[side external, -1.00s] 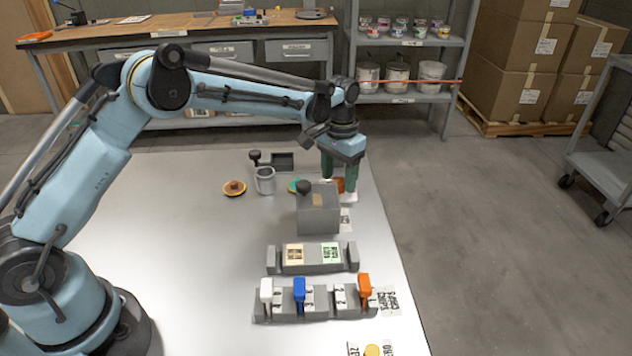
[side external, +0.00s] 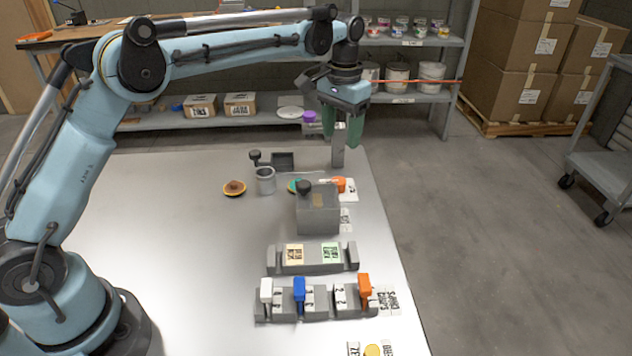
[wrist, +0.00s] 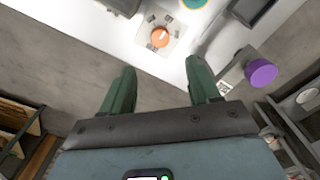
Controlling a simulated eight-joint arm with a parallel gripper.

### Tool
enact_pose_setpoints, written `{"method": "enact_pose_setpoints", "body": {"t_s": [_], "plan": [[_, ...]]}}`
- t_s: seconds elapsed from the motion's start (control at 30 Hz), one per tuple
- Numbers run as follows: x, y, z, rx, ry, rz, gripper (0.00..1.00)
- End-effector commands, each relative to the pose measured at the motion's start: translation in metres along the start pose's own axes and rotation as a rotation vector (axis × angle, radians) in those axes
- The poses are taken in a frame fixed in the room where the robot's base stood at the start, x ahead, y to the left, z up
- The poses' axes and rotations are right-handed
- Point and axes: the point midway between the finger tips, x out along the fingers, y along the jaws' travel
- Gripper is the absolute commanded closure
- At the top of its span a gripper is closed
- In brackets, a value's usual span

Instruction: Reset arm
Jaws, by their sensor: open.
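My gripper (side external: 341,140) is open, with two green fingers, raised above the far right end of the table. In the wrist view the fingers (wrist: 161,68) are spread with nothing between their tips. An orange piece (side external: 340,184) rests on a white printed tag behind the grey block; it also shows in the wrist view as a round orange top (wrist: 159,37). A grey post (side external: 338,155) stands at the far table edge, below and partly behind the fingers.
A grey block with a black knob (side external: 318,212) stands mid-table. Nearer are a card holder (side external: 305,258) and a rack with white, blue and orange pieces (side external: 318,305). A grey cup (side external: 266,180) and a brown-topped disc (side external: 234,188) stand left. A purple knob (wrist: 261,73) shows near the post.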

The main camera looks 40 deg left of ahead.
Motion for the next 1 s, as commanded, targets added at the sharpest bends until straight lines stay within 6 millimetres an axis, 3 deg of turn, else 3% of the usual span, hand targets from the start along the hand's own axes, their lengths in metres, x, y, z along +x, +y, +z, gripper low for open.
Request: {"method": "enact_pose_setpoints", "body": {"t_s": [0.17, 0.37, 0.7, 1.0], "plan": [[-0.003, -0.001, 0.002, -0.001, 0.008, 0.0, 0.39], [-0.027, -0.005, 0.023, -0.008, 0.074, 0.0, 0.39], [-0.063, -0.014, 0.09, -0.027, 0.248, -0.002, 0.39], [-0.061, -0.019, 0.159, -0.043, 0.401, -0.008, 0.39]]}}
